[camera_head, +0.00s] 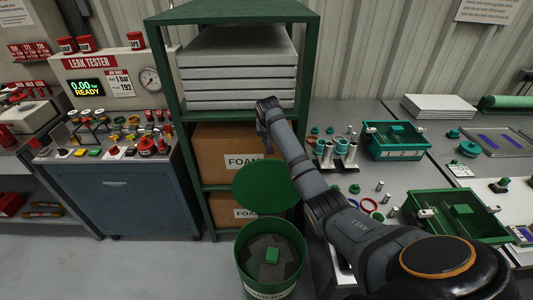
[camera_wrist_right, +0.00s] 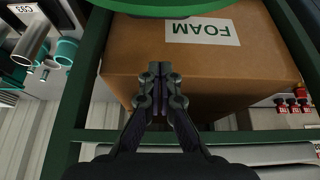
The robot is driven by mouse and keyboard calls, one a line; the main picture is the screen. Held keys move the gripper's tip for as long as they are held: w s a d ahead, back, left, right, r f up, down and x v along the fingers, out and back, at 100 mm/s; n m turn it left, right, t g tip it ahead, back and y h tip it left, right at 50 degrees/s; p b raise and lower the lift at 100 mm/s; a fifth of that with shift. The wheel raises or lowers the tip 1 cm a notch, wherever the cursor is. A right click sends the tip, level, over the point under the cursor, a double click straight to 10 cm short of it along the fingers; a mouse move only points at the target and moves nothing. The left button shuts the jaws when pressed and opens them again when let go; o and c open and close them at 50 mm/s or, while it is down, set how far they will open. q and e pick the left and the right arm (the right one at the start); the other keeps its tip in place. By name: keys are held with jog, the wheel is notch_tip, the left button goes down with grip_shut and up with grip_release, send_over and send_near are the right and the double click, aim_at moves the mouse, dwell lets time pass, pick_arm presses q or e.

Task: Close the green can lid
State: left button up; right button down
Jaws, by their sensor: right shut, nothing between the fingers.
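The green can (camera_head: 243,277) stands on the floor in front of the shelf. Dark pieces and a small green block lie inside it. Its round green lid (camera_head: 262,188) is open, standing raised at the can's back rim. In the wrist view a green curved edge, which looks like the lid (camera_wrist_right: 170,8), crosses the top. My right arm reaches in from the lower right, its end above and behind the lid. My right gripper (camera_wrist_right: 158,72) is shut and empty, in front of a foam box. My left gripper is not in view.
The green shelf (camera_head: 308,70) holds white sheets and cardboard foam boxes (camera_head: 215,150) close behind the lid. A workbench with green bins (camera_head: 397,140) and small parts is at right. A leak tester (camera_head: 110,78) is at left. The floor left of the can is clear.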

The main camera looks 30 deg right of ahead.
jog(key=b+x, duration=0.1)
jog(key=x, duration=0.9)
jog(key=s+p, duration=0.1)
jog(key=s+a+p, duration=0.2)
jog(key=shift+s+a+f, duration=0.2)
jog(key=shift+s+a, duration=0.05)
jog(key=shift+s, duration=0.15)
jog(key=shift+f, duration=0.1)
